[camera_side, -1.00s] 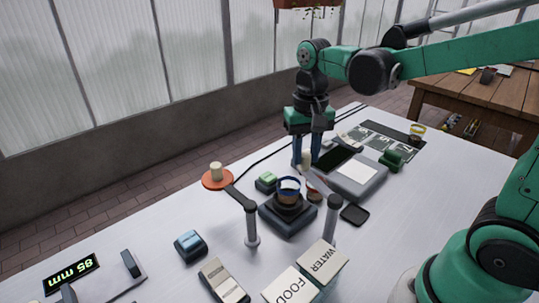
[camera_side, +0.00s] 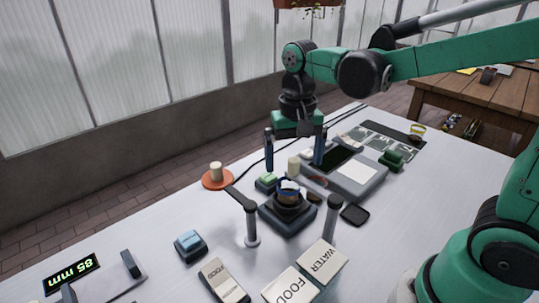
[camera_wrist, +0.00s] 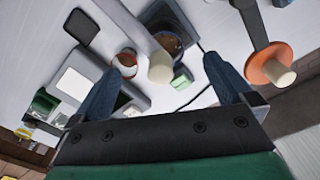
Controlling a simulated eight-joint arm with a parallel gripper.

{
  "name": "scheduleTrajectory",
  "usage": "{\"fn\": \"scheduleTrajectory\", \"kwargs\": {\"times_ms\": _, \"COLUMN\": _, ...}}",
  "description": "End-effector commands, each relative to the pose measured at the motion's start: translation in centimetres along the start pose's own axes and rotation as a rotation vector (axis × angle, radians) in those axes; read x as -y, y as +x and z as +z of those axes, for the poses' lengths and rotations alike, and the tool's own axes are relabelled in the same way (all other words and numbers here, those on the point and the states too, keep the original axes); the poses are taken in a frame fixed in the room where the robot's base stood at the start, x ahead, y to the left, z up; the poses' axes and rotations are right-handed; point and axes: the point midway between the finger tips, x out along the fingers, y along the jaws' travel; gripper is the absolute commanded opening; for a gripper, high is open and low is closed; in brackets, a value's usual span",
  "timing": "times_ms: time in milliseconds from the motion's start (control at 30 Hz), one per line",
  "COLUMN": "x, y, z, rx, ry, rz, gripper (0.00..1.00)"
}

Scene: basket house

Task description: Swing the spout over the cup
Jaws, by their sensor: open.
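The spout, a grey bar (camera_wrist: 126,24) with a cream upright knob (camera_wrist: 160,68), runs beside the cup in the wrist view. The knob overlaps the cup's near edge there, and I cannot tell whether the spout's end lies above the cup. In the side view the knob (camera_side: 293,166) stands just behind the cup. My gripper (camera_side: 294,165) is open, its fingers apart on either side of the knob, holding nothing.
A second post with an arm (camera_side: 241,199) carries an orange disc (camera_side: 218,182) and cream knob at left. A green-topped block (camera_side: 266,181) and a grey device (camera_side: 357,178) stand near the cup. FOOD and WATER boxes (camera_side: 322,262) stand in front.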

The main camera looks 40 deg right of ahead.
Motion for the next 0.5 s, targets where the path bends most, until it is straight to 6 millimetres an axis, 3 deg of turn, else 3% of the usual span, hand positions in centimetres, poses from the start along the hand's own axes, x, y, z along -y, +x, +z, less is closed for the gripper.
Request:
{"fn": "scheduleTrajectory", "kwargs": {"times_ms": 367, "x": -0.01, "y": -0.07, "z": 0.00, "rx": 0.000, "ry": 0.000, "rz": 0.000, "gripper": 1.00}}
{"fn": "scheduleTrajectory", "kwargs": {"times_ms": 500, "x": 0.01, "y": -0.93, "z": -0.03, "rx": 0.000, "ry": 0.000, "rz": 0.000, "gripper": 1.00}}
